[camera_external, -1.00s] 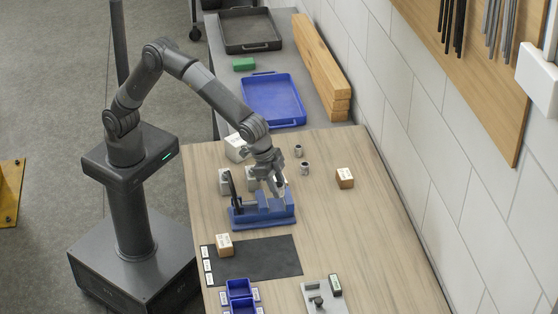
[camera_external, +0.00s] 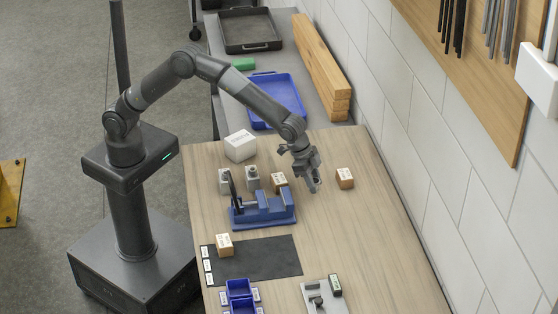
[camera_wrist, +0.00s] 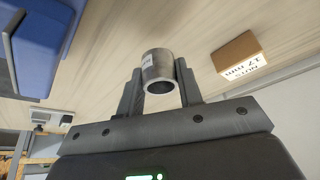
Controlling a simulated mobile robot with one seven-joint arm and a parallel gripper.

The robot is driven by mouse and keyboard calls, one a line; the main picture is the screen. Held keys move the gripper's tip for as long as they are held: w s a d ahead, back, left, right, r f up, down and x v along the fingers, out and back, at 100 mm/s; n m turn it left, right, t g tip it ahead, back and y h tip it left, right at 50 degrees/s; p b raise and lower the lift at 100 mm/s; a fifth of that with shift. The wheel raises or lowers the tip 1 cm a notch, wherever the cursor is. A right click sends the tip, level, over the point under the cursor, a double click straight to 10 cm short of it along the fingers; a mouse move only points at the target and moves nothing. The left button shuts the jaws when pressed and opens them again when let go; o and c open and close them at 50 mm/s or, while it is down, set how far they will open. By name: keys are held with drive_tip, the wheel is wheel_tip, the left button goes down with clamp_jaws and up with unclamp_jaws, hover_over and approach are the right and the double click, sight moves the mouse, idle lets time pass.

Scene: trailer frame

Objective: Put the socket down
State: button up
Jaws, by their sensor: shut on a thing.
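A silver-grey socket (camera_wrist: 158,68) with a pale label sits between the two fingers of my gripper (camera_wrist: 160,88) in the wrist view. Its open round end faces the camera. My gripper is shut on it. In the external view my gripper (camera_external: 315,187) points down over the wooden table (camera_external: 345,230), right of the blue vise (camera_external: 263,212) and left of a small tan labelled box (camera_external: 345,178). The socket is hard to make out there, and I cannot tell whether it touches the table.
The tan box (camera_wrist: 238,55), marked 17 mm, is close on the right in the wrist view. Another tan box (camera_external: 279,181) and grey-white blocks (camera_external: 253,177) stand behind the vise. A dark mat (camera_external: 265,262) lies in front. The table's right front is clear.

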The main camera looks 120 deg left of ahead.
sight(313, 198)
drive_tip(key=shift+f, duration=1.9)
drive_tip(key=shift+f, duration=0.2)
drive_tip(key=o, duration=1)
